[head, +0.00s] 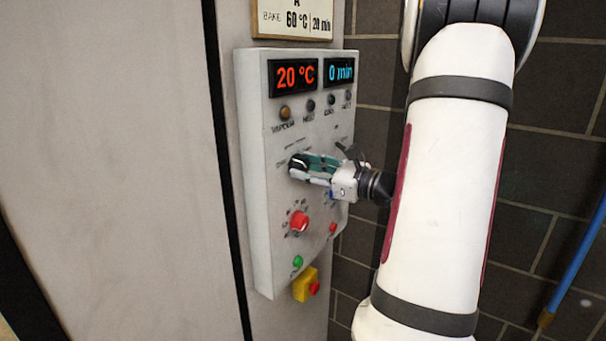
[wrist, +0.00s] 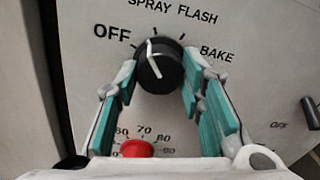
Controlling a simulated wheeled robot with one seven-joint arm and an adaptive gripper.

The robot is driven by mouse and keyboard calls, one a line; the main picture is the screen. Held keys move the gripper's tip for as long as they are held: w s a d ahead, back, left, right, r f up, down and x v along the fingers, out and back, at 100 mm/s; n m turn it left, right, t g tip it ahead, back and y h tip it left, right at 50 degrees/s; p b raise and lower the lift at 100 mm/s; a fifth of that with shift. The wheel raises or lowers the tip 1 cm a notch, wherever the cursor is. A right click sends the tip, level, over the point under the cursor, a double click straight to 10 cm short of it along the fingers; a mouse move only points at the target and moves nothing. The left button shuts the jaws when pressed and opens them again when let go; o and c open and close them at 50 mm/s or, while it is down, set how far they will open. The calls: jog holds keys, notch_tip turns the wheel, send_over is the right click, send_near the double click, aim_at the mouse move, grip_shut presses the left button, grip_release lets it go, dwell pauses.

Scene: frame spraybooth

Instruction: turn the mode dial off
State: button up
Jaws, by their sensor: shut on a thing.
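The mode dial (wrist: 160,72) is a round black knob with a white pointer line, on a pale panel in the wrist view. The pointer points up and slightly left, between the OFF mark and the SPRAY mark. FLASH and BAKE are printed to the right. My gripper (wrist: 159,80) has its teal-padded fingers on both sides of the dial and is shut on it. In the head view my gripper (head: 300,168) reaches the control box (head: 257,210) from the right and hides most of the dial.
Below the dial is a red temperature knob (head: 299,221). A green button (head: 297,262) and a yellow-and-red emergency stop (head: 306,285) are lower. Displays above read 20 °C (head: 294,76) and 0 min (head: 341,72). Another black knob (wrist: 311,113) is at right in the wrist view.

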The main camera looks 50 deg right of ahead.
jog(key=n+b, duration=0.4)
jog(key=shift+w+f, duration=0.15)
jog(key=shift+n+b, duration=1.1)
jog(key=shift+b, duration=0.05)
jog(key=o, duration=1.1)
jog(key=shift+o, duration=0.2)
jog(key=shift+s+d, duration=0.1)
jog(key=shift+s, duration=0.2)
jog(key=s, duration=1.1)
jog(key=shift+s+d, duration=0.35)
jog(key=shift+d, duration=0.05)
